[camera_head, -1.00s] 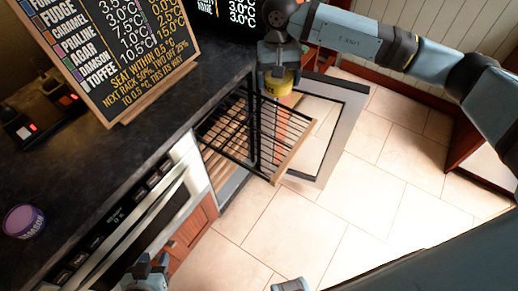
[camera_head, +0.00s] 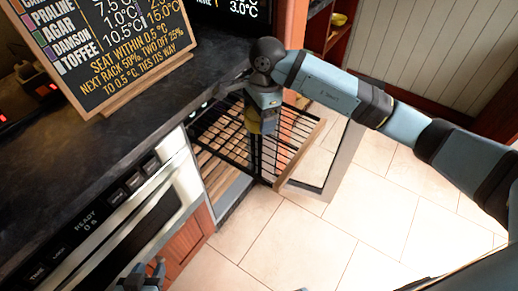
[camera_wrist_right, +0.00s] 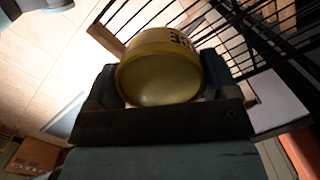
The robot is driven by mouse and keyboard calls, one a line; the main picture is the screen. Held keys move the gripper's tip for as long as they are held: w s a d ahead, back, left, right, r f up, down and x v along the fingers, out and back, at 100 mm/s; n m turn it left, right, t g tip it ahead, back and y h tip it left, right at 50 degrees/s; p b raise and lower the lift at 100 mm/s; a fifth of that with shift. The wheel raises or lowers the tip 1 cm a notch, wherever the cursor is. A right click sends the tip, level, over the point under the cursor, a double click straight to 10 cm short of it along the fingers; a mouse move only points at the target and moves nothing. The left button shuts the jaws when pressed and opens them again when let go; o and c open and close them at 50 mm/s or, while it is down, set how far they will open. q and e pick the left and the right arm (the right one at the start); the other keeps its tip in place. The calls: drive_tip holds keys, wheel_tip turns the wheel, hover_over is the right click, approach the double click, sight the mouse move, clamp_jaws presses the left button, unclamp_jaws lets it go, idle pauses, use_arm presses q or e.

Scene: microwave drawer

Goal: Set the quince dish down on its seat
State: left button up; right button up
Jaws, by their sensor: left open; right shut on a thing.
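My right gripper (camera_head: 266,112) is shut on a yellow round dish (camera_head: 269,124) and holds it over the pulled-out wire rack. In the right wrist view the same dish (camera_wrist_right: 160,72) sits between the fingers, with dark lettering partly visible on its side; the word is cut off. The rack (camera_head: 225,142) has dark wires and a wooden front edge, and its bars (camera_wrist_right: 235,42) show behind the dish in the wrist view. I cannot tell the dish's height above it, or which spot is its seat. My left gripper (camera_head: 142,278) is open and empty at the bottom edge.
The glazed door (camera_head: 340,165) stands open beside the rack. A dark counter (camera_head: 90,165) carries a menu board (camera_head: 110,50), which reads "seat within 0.5 °C". An oven front (camera_head: 130,210) lies below the counter. A yellow bowl (camera_head: 338,19) sits on a far shelf. Tiled floor is clear.

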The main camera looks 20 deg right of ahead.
sight(258, 155)
wheel_tip(258, 155, down, 12)
drive_tip(key=shift+f+b, duration=0.25)
drive_tip(key=shift+b, duration=0.25)
drive_tip(key=shift+f, duration=0.2)
drive_tip(key=o, duration=1)
drive_tip(key=shift+r, duration=0.1)
drive_tip(key=r, duration=0.4)
drive_tip(key=d+r, duration=0.1)
drive_tip(key=r, duration=0.3)
drive_tip(key=r+p, duration=0.1)
drive_tip(key=r, duration=0.3)
drive_tip(key=shift+w+d+r, duration=0.1)
drive_tip(key=shift+w+d, duration=0.05)
drive_tip(key=shift+d, duration=0.05)
